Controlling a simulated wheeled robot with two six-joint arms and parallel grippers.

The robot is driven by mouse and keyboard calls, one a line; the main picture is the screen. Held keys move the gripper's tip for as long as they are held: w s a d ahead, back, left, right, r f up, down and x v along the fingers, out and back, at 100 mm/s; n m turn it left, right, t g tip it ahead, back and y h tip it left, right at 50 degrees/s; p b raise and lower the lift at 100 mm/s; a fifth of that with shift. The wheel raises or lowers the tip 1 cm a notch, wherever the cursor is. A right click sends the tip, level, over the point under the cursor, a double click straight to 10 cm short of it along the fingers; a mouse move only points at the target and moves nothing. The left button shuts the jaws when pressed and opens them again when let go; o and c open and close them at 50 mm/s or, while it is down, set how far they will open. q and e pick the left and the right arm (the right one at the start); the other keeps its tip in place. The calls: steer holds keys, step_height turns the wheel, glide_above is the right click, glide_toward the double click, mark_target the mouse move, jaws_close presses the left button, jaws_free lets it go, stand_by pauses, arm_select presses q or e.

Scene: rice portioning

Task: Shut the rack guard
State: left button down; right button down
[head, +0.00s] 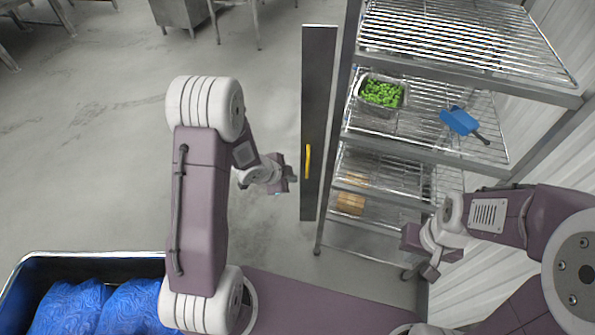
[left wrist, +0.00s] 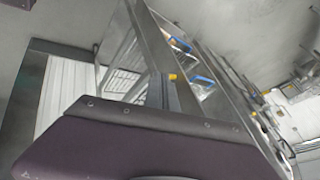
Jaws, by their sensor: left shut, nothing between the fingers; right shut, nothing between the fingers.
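The rack guard (head: 318,120) is a tall, narrow dark panel with a yellow handle (head: 308,162). It stands out to the left of the wire rack (head: 400,152), and the rack's shelves are uncovered in the head view. My left gripper (head: 290,180) is shut and empty, just left of the panel's lower part, close to the yellow handle. Whether it touches the panel cannot be told. My right gripper (head: 428,270) is shut and empty, in front of the rack's lower right. The left wrist view shows the rack (left wrist: 130,50) tilted, partly hidden by my arm.
A steel pan (head: 377,109) of green pieces and a blue scoop (head: 460,121) lie on a rack shelf. Brown blocks (head: 350,204) sit lower. A dark crate (head: 120,256) with blue bags (head: 130,308) is at the lower left.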

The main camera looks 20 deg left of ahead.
mark_target(303, 172)
arm_select(q)
steer(key=w+f, duration=0.1)
steer(key=w, duration=0.1)
steer(key=w+f+p, duration=0.1)
steer(key=w, duration=0.1)
steer(key=w+f+p, duration=0.1)
steer(key=w, duration=0.1)
steer(key=shift+d+f, duration=0.15)
